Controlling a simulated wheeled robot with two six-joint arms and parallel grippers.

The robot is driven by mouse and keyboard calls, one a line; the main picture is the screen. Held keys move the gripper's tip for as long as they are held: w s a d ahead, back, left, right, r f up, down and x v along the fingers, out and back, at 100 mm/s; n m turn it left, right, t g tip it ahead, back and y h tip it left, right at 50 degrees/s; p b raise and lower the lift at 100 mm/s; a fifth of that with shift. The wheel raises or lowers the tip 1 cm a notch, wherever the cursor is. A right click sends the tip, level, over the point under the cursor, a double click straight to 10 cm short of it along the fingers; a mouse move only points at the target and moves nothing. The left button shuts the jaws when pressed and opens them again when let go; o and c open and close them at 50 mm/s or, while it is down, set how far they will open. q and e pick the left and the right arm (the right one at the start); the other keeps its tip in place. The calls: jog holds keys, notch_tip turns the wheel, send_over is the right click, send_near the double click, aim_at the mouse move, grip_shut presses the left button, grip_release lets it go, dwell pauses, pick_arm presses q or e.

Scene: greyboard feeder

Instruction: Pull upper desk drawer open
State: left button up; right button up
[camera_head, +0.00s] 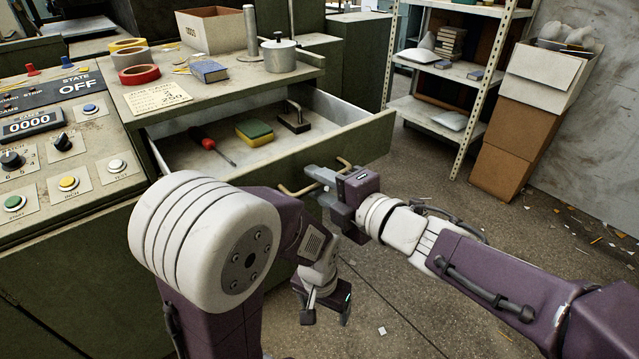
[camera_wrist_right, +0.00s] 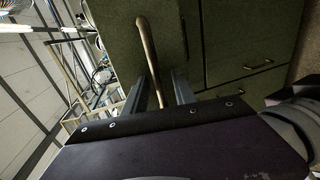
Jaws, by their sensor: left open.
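The upper desk drawer (camera_head: 346,137) stands pulled out from the green desk, its inside visible from above. Its brass bar handle (camera_head: 287,192) is on the front, and it also shows in the right wrist view (camera_wrist_right: 148,50). My right gripper (camera_head: 318,187) is at the handle, with the bar running between its two fingers; in the wrist view the fingers (camera_wrist_right: 160,92) lie on either side of it. Whether they press on the bar is not clear. My left gripper (camera_head: 326,308) hangs low in front of the desk, open and empty.
In the drawer lie a red-handled screwdriver (camera_head: 208,144), a yellow-green sponge (camera_head: 254,131) and a dark metal tool (camera_head: 293,122). The desk top holds tape rolls, a blue book (camera_head: 208,71) and a pot (camera_head: 279,54). A control panel (camera_head: 60,140) stands left.

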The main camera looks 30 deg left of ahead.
jog(key=p+v, duration=0.3)
jog(key=v, duration=0.6)
